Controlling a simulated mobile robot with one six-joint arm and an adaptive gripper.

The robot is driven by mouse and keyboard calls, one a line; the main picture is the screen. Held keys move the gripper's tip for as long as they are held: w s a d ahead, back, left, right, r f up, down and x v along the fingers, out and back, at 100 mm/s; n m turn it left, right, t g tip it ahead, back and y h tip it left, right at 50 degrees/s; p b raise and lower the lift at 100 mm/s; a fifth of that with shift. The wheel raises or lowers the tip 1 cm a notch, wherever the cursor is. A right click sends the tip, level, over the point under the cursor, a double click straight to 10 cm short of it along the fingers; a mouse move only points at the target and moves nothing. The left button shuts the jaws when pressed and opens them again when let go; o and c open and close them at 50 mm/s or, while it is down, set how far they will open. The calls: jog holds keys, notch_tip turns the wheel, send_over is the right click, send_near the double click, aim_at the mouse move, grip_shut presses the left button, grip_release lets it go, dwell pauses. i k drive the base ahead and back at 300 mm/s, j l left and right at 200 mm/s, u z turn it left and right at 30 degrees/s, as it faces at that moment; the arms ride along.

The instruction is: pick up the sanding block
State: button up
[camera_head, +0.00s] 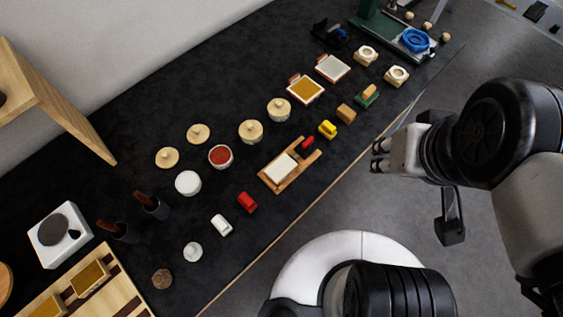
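No block can be named with certainty as the sanding block. One candidate is a small tan block (346,113) near the table's front edge. Another is a green block with a tan piece on top (367,96), just to its upper right. My gripper (379,156) is off the front edge of the table, below and to the right of both blocks, with its fingers pointing left. Its two fingertips look apart with nothing between them. It touches neither block.
The dark table (330,170) bears several small items. A yellow toy car (327,129) lies just left of the tan block. Cream square pieces with round holes (397,76) stand at the upper right. A wooden tray (294,184) lies further left. Grey floor is open beyond the front edge.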

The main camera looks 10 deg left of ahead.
aim_at(344, 113)
jog(key=j+u, duration=0.1)
jog(key=u, duration=0.25)
jog(key=j+u, duration=0.15)
jog(key=u, duration=0.25)
jog(key=k+l+z, duration=0.1)
jog(key=l+z, duration=0.15)
jog(key=k+l+z, duration=0.1)
jog(key=l+z, duration=0.15)
jog(key=i+l+z, duration=0.15)
jog(key=i+z, duration=0.25)
jog(key=i+l+z, duration=0.1)
jog(key=z, duration=0.25)
jog(key=i+j, duration=0.05)
jog(key=i, duration=0.05)
